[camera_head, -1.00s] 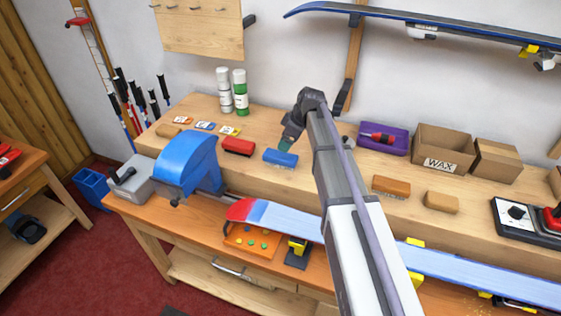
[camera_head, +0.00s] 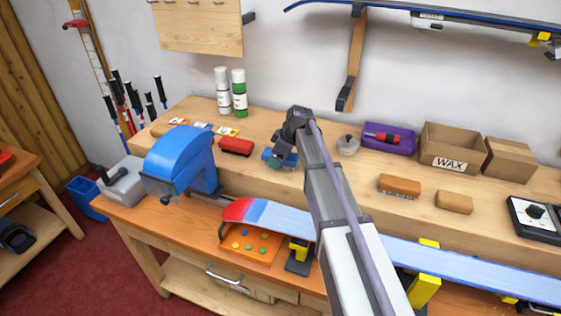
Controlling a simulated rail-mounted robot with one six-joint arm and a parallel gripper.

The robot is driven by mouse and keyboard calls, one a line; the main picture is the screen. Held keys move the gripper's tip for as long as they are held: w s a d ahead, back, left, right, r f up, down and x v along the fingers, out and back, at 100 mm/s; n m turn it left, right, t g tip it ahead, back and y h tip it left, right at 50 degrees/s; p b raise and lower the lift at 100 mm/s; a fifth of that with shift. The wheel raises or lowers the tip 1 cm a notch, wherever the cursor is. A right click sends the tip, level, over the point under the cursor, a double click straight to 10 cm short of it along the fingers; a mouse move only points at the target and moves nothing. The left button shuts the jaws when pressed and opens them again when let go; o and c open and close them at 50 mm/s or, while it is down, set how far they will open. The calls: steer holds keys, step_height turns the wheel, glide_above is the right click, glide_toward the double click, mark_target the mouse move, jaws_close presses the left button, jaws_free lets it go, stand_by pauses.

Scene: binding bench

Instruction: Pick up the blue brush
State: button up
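The blue brush (camera_head: 268,155) lies on the raised wooden shelf at the back of the bench, just right of a red brush (camera_head: 236,146). My gripper (camera_head: 280,159) is down at the blue brush and covers much of it. Only parts of the brush's blue body show around the fingers. The fingers are small and dark here, so I cannot tell whether they are apart or closed on it. The brush appears to rest on the shelf.
A blue vise-like machine (camera_head: 182,160) stands to the left. A ski (camera_head: 290,222) lies along the lower bench in front. Spray cans (camera_head: 239,95) stand behind.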

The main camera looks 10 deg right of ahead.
steer(key=shift+f, duration=0.25)
steer(key=shift+c, duration=0.5)
steer(key=shift+r, duration=0.1)
steer(key=c, duration=1)
